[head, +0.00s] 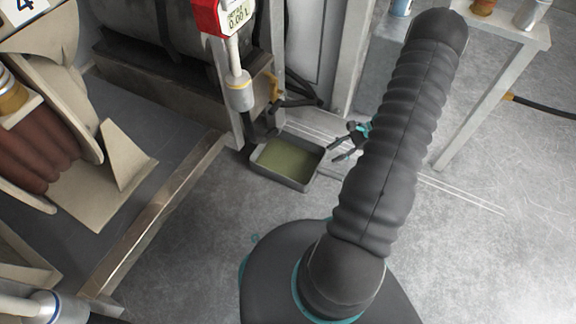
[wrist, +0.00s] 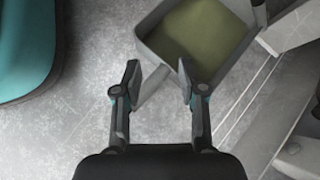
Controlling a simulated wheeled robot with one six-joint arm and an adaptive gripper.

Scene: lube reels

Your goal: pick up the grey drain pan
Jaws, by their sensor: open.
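The grey drain pan (head: 277,178) sits on the floor near the middle of the head view, with a layer of greenish liquid or a green bottom inside. My gripper (head: 336,149) is open and empty at the pan's right side. In the wrist view the pan (wrist: 150,46) is at the top, turned at an angle. There the two fingertips of my gripper (wrist: 158,78) are spread apart, just short of its near corner. The right fingertip overlaps the pan's edge in the picture; I cannot tell whether it touches.
A metal post (head: 233,120) and a red-topped meter with a nozzle (head: 240,92) stand just behind the pan. A reel (head: 40,150) is at the left behind a low frame rail (head: 165,210). A bench (head: 508,28) stands at upper right. Floor in front is clear.

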